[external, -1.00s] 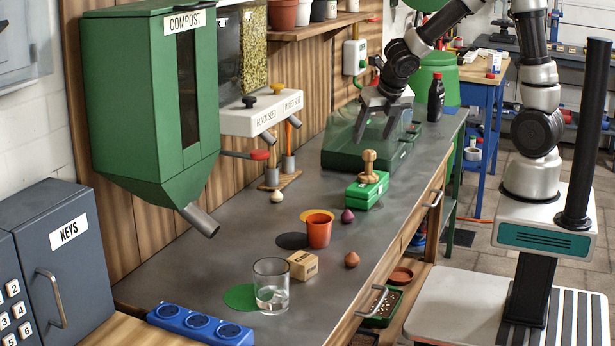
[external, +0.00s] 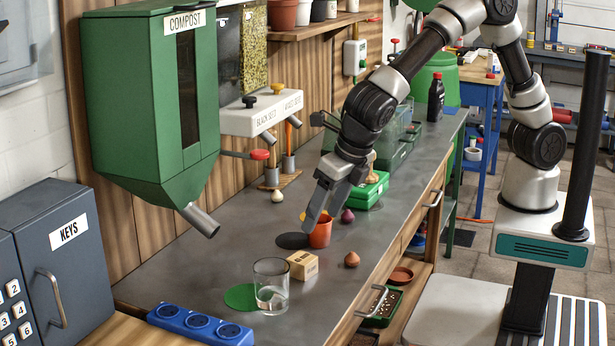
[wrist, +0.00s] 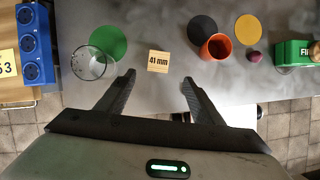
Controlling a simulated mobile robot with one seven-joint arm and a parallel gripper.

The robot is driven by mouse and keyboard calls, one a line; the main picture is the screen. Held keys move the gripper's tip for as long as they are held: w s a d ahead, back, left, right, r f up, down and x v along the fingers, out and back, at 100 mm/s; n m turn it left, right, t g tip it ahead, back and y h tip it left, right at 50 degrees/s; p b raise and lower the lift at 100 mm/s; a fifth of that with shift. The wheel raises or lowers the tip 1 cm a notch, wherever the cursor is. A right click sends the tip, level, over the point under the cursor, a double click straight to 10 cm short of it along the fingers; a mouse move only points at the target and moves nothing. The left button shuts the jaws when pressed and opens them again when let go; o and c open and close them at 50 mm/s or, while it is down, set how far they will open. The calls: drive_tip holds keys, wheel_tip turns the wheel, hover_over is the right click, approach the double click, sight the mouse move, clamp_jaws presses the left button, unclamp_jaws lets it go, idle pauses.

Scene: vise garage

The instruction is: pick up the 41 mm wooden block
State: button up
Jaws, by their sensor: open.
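The wooden block (external: 303,265) is a small light-wood cube on the grey workbench, to the right of the glass. In the wrist view it shows its "41 mm" label (wrist: 158,61) and lies ahead of the fingertips, between their lines. My gripper (external: 318,212) is open and empty, above the bench by the orange pot and apart from the block. In the wrist view my gripper's two fingers (wrist: 157,75) are spread wide.
A glass (external: 271,286) stands close left of the block. An orange pot (external: 320,232) stands behind it and a brown bulb (external: 351,259) lies to its right. A green disc (external: 240,297) and a blue socket strip (external: 200,325) are nearer the front left.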

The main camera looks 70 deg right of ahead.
sight(302, 262)
drive_tip(key=b+x, duration=0.1)
drive_tip(key=x, duration=1.2)
drive_tip(key=shift+w+a+f+b, duration=0.15)
drive_tip(key=shift+w+f+b, duration=0.1)
drive_tip(key=shift+b, duration=0.15)
drive_tip(key=c, duration=1.2)
